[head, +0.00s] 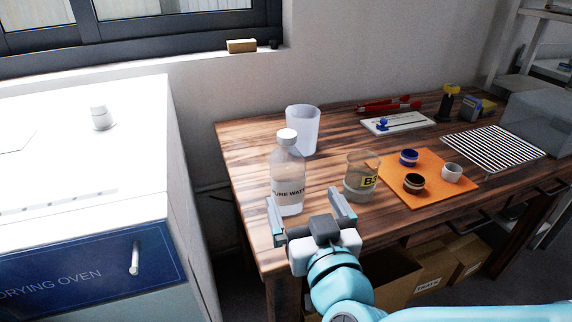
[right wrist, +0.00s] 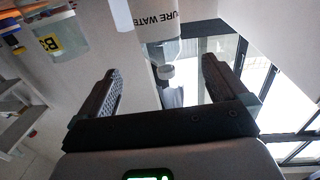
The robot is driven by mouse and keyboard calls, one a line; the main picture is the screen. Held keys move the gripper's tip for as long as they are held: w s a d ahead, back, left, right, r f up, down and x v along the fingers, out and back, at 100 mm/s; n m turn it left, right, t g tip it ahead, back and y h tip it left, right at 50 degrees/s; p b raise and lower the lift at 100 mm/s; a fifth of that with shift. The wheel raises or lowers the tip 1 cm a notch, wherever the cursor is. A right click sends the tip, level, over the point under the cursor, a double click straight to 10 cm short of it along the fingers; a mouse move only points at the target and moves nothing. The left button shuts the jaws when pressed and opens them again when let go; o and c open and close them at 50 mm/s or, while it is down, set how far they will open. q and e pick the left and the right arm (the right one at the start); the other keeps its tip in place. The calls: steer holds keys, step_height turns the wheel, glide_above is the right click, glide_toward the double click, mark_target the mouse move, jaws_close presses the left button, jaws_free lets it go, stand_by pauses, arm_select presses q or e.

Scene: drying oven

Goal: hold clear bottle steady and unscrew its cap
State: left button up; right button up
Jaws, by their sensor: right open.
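The clear bottle (head: 287,172), labelled PURE WATER, stands upright near the table's front left edge with its white cap (head: 287,137) on. My right gripper (head: 302,197) is open and empty, in front of the bottle's lower part in the head view. The fingers do not appear to touch the bottle. My left gripper is out of view.
A beaker (head: 362,178) marked B3 stands right of the bottle, and a white cup (head: 303,129) stands behind it. An orange mat (head: 440,197) with small jars lies further right, near a wire rack (head: 493,147). The drying oven (head: 90,215) is at left, across a gap.

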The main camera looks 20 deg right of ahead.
steer(key=w+p, duration=0.1)
steer(key=p, duration=0.2)
steer(key=w+p, duration=0.2)
steer(key=p, duration=0.1)
steer(key=shift+w+d+r, duration=0.15)
steer(key=shift+w+r, duration=0.15)
steer(key=shift+r, duration=0.05)
steer(key=shift+w+f+p, duration=0.25)
steer(key=shift+w+p, duration=0.45)
steer(key=shift+w, duration=0.4)
steer(key=shift+w+f, duration=0.2)
steer(key=shift+w, duration=0.3)
steer(key=w, duration=0.5)
steer(key=shift+d, duration=0.2)
steer(key=c, duration=1.1)
step_height(320, 180, up, 20)
steer(key=p, duration=0.7)
glide_above(292, 176)
steer(key=w, duration=0.3)
steer(key=shift+w+r, duration=0.1)
steer(key=shift+w, duration=0.1)
